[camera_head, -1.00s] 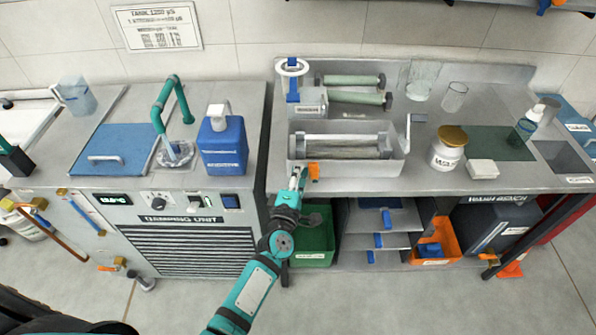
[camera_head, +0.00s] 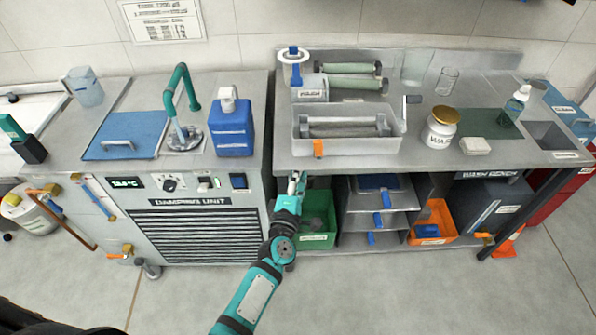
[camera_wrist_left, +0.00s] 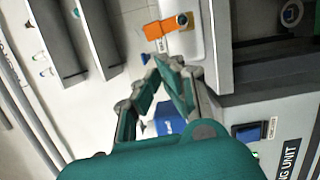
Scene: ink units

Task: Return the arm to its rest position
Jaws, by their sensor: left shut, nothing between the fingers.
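My left arm reaches up from the bottom of the head view, and its gripper (camera_head: 297,178) is just in front of the wash bench's front edge (camera_head: 345,164). The gripper is shut with nothing between the fingers. In the left wrist view the fingertips of the gripper (camera_wrist_left: 162,62) come together in a point. My right gripper is not in view.
The damping unit (camera_head: 200,230) stands at left, with a blue jug (camera_head: 234,135) on top. A green bin (camera_head: 318,224) and an orange bin (camera_head: 440,220) sit under the bench. A white jar (camera_head: 440,130) stands on it. The floor in front is clear.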

